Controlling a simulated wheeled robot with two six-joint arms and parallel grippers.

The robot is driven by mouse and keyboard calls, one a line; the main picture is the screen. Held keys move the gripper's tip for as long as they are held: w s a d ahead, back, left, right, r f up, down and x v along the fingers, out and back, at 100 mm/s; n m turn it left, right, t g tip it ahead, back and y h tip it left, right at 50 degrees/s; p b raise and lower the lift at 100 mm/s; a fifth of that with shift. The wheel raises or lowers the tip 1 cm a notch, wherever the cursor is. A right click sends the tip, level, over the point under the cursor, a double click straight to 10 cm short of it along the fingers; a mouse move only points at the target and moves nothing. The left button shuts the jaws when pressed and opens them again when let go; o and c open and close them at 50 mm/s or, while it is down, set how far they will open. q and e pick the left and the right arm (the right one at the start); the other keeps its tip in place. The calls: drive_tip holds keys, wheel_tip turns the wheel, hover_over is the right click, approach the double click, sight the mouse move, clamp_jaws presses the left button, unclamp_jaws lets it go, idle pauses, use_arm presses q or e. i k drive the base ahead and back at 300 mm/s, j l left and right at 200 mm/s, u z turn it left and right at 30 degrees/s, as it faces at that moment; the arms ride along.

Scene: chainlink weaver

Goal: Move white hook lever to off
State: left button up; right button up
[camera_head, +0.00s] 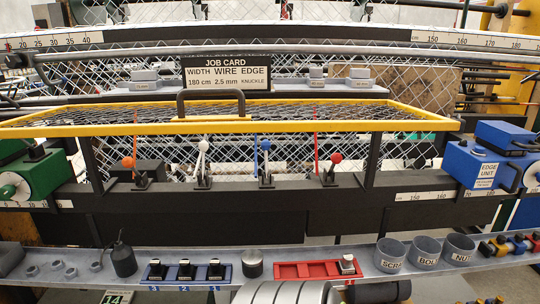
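The white lever (201,165) stands on the dark beam below the yellow guard frame, second from the left in a row of levers. Its white knob is at the top and its shaft is close to upright. Its base bracket is dark, and I can read no on or off marking beside it. An orange-knobbed lever (131,164) is to its left. A blue-knobbed lever (266,160) and a red-knobbed lever (333,164) are to its right. Neither of my grippers shows in the head view.
The yellow guard frame (330,127) with its black handle (211,93) spans above the levers. A green unit (33,177) is at left, a blue edge unit (475,165) at right. The front shelf (330,252) holds an oil can (123,262), red tray (292,270) and grey cups (425,251).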

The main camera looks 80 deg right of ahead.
sight(204, 145)
drive_tip(key=z, duration=2.3)
